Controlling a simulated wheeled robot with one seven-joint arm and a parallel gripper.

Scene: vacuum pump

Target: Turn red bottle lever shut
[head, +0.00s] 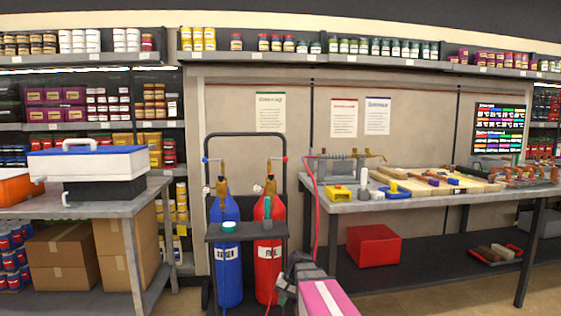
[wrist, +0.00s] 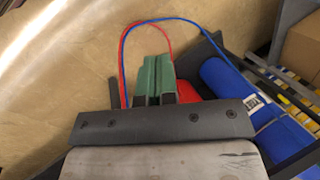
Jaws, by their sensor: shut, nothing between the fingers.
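The red bottle (head: 265,240) stands upright in a dark cart, to the right of the blue bottle (head: 227,262). A brass valve (head: 269,187) sits on its top; its lever is too small for me to tell its position. My gripper (head: 283,292) is low in front of the red bottle's right side. In the wrist view my gripper (wrist: 155,60) has its green fingers together, with nothing between them. A red patch of the red bottle (wrist: 188,91) shows just right of the fingers, largely hidden by my gripper. The blue bottle (wrist: 228,88) lies further right.
The cart (head: 248,235) has a small shelf across the bottles' front and a tall handle frame. A red hose and a blue hose (wrist: 140,27) loop beyond my fingers. A workbench (head: 440,197) with parts stands right, a grey table (head: 100,207) left.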

